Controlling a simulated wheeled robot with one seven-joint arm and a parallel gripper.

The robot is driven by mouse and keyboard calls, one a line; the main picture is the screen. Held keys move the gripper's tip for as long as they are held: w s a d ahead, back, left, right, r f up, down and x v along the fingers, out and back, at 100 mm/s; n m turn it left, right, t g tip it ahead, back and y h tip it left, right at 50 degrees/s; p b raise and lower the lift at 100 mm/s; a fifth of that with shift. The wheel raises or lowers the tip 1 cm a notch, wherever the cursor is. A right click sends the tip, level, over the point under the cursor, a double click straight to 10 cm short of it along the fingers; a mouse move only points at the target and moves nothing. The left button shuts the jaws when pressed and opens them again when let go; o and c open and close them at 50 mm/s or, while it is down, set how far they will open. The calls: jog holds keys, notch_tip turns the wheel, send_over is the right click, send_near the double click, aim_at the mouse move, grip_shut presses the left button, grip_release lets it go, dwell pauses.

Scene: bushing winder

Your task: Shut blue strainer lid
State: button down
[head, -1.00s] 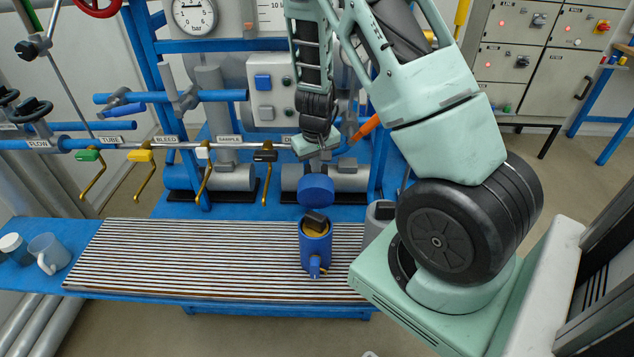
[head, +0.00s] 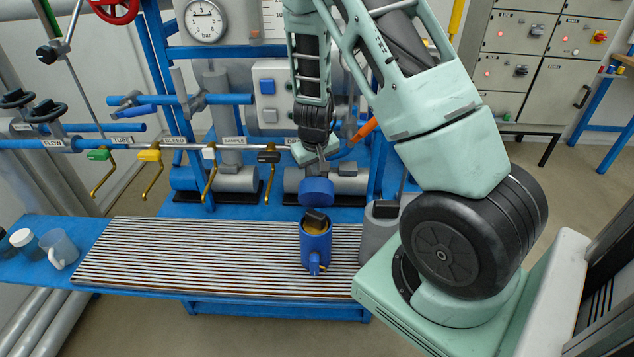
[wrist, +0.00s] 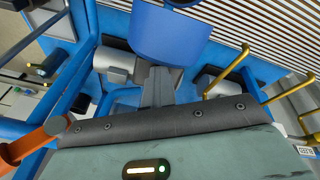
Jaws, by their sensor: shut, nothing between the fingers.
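The blue strainer (head: 315,243) stands upright on the slatted grate, with a yellowish inside and a dark piece at its mouth. Its round blue lid (head: 317,191) is raised open behind the mouth. In the wrist view the blue lid (wrist: 170,35) fills the top middle. My gripper (head: 320,158) is just behind and above the lid, fingers pointing down toward it. In the wrist view my gripper (wrist: 158,75) shows its fingers together and empty, their tips close to the lid's lower edge. I cannot tell whether they touch it.
A grey canister (head: 380,225) stands right of the strainer. The slatted grate (head: 190,255) is clear to the left, with a clear mug (head: 60,248) and white-capped jar (head: 24,240) beyond it. Valve handles (head: 150,155) hang along the pipe behind.

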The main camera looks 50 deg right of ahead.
jog(key=s+a+f+y, duration=0.1)
jog(key=a, duration=0.1)
jog(key=s+a+f+g+y, duration=0.1)
jog(key=s+a, duration=0.1)
jog(key=s+a+f+g, duration=0.1)
jog(key=s+a, duration=0.1)
jog(key=shift+s+f+y, duration=0.2)
jog(key=shift+s+y, duration=0.05)
jog(key=shift+y, duration=0.15)
jog(key=shift+r+p, duration=0.85)
jog(key=shift+r, duration=0.05)
jog(key=shift+s+a+r, duration=0.1)
jog(key=shift+s+r, duration=0.15)
jog(key=shift+r, duration=0.2)
jog(key=shift+w+r+p, duration=0.2)
jog(key=shift+w+p, duration=0.05)
jog(key=shift+p, duration=0.25)
jog(key=r+p, duration=0.2)
jog(key=r, duration=0.1)
jog(key=d+r+p, duration=0.1)
jog(key=shift+w+r+p, duration=0.2)
jog(key=shift+w+p, duration=0.15)
